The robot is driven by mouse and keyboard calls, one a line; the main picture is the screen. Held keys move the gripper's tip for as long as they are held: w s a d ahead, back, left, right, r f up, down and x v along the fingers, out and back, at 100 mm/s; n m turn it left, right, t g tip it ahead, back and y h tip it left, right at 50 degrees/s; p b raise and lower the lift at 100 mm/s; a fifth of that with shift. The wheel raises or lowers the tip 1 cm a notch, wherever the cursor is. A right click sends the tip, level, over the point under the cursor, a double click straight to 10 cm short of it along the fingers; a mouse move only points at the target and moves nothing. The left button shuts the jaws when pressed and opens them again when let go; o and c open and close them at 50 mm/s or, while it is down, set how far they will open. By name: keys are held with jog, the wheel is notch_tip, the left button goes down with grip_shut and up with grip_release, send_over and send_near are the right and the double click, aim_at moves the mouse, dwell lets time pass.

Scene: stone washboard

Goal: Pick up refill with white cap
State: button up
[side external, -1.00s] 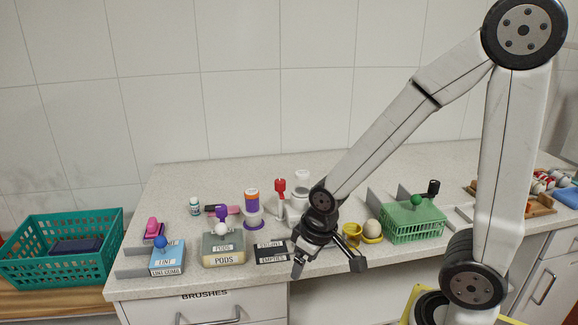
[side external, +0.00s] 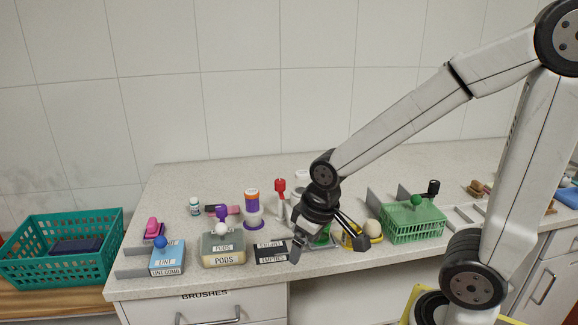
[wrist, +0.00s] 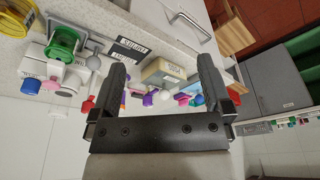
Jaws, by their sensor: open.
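My gripper (side external: 328,250) is open and empty, fingers pointing down near the front edge of the counter. Its two fingers also show spread in the wrist view (wrist: 162,68). I cannot tell for certain which thing is the refill with the white cap. A white-topped item (side external: 302,175) stands partly hidden behind my gripper. A small white and green bottle (side external: 194,206) stands upright at the back left, well away from my gripper. In the wrist view, a white round-topped item (wrist: 72,82) lies left of the fingers, near a green round item (wrist: 62,40).
A red-topped item (side external: 280,188) and an orange and purple container (side external: 252,210) stand left of my gripper. Labelled pods (side external: 222,250) and lint (side external: 167,257) boxes sit at the front left. A green basket (side external: 414,222) is to the right. A teal crate (side external: 62,262) is far left.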

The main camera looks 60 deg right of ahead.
jog(key=w+v, duration=0.1)
jog(key=v, duration=0.4)
jog(key=m+t+y, duration=0.6)
jog(key=m+y, duration=0.3)
jog(key=m, duration=1.8)
send_over(306, 173)
jog(key=s+d, duration=0.3)
notch_tip(306, 173, down, 5)
jog(key=shift+d+r, duration=0.1)
jog(key=shift+d, duration=0.05)
jog(key=shift+x, duration=1.4)
jog(key=shift+w, duration=0.1)
